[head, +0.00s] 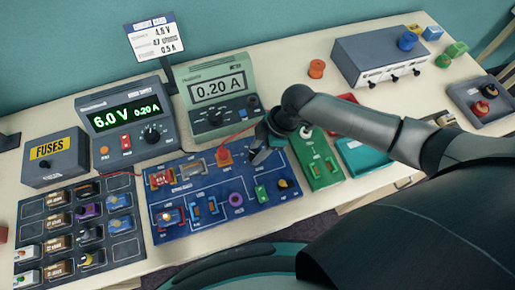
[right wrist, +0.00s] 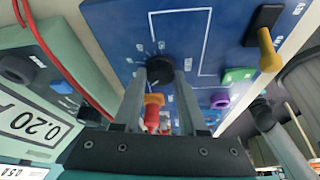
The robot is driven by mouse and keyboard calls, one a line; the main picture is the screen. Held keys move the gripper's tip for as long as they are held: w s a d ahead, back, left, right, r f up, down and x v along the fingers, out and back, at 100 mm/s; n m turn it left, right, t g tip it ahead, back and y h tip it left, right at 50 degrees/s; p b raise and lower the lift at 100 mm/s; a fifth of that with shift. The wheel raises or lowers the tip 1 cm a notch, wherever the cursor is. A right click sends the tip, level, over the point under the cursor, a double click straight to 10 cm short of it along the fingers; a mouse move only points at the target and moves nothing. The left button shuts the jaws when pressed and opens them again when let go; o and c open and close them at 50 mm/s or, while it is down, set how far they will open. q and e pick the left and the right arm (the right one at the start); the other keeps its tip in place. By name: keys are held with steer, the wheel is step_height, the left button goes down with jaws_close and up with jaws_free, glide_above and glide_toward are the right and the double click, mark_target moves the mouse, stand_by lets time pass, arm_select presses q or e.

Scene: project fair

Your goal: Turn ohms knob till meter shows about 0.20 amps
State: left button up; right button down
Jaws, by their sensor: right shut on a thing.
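The green meter (head: 217,88) at the back of the table shows 0.20 A. Its display also appears upside down in the right wrist view (right wrist: 35,128), reading 0.20. The ohms knob (right wrist: 160,70) is a black round knob with tick marks around it on the blue circuit board (head: 180,232). My right gripper (head: 262,156) is over the board's upper right part, its fingers shut on the ohms knob. In the head view the gripper largely hides the knob. My left gripper is not in view.
A power supply (head: 126,118) reading 6.0 V and 0.20 A stands left of the meter. A fuses box (head: 55,158) and a tray of parts (head: 122,247) are at the left. A green board (head: 325,174) lies close right of the circuit board. Red wires run near the gripper.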

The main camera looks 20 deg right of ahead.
steer(key=shift+c, duration=2.3)
jaws_free()
steer(key=p+v, duration=0.1)
steer(key=v, duration=1.4)
steer(key=shift+s, duration=0.15)
